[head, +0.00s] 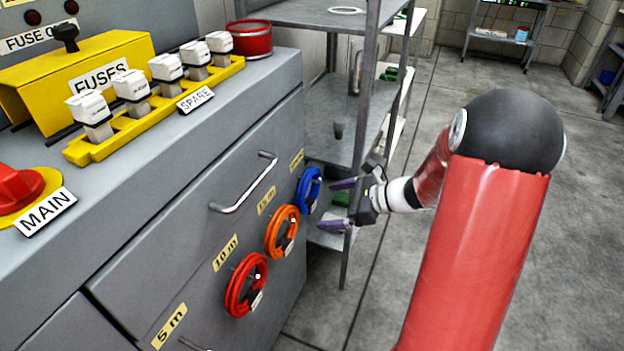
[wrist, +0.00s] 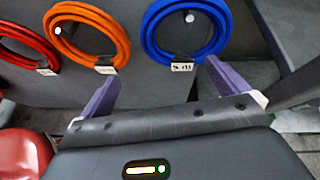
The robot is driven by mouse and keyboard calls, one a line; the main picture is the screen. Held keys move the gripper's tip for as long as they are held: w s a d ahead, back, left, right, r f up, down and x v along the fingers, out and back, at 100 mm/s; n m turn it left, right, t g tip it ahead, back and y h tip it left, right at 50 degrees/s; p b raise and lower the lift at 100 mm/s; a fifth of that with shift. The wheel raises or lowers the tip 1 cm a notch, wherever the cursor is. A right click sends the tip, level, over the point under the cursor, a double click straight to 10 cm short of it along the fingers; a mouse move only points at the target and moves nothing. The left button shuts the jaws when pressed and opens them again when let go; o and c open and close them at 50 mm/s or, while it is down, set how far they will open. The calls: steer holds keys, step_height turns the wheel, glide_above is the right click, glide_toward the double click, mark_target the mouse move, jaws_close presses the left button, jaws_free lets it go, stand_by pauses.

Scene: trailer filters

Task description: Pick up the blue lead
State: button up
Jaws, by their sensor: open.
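The blue lead (head: 310,190) is a coiled ring hanging on a peg on the grey cabinet's side, rightmost of three leads. In the wrist view the blue lead (wrist: 153,54) is at top centre, with a white tag at its lower edge. My gripper (head: 334,204) is open and empty, with purple fingers pointing at the cabinet just right of the blue lead. In the wrist view my gripper (wrist: 160,80) has its fingers spread, and the blue coil lies beyond and between them, apparently apart from them.
An orange lead (head: 282,231) and a red lead (head: 246,285) hang to the left on the same cabinet face. A drawer handle (head: 243,187) sticks out above them. A grey metal shelf (head: 345,130) stands close behind my gripper. Open concrete floor (head: 470,85) lies to the right.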

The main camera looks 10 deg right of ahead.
steer(key=w+a+f+m+t, duration=0.1)
steer(key=w+a+f+m, duration=0.1)
steer(key=w, duration=0.4)
step_height(320, 180, down, 2)
steer(key=shift+w+a+f, duration=0.2)
steer(key=shift+w+a, duration=0.1)
steer(key=shift+a, duration=0.45)
steer(key=shift+t, duration=0.3)
steer(key=c, duration=0.8)
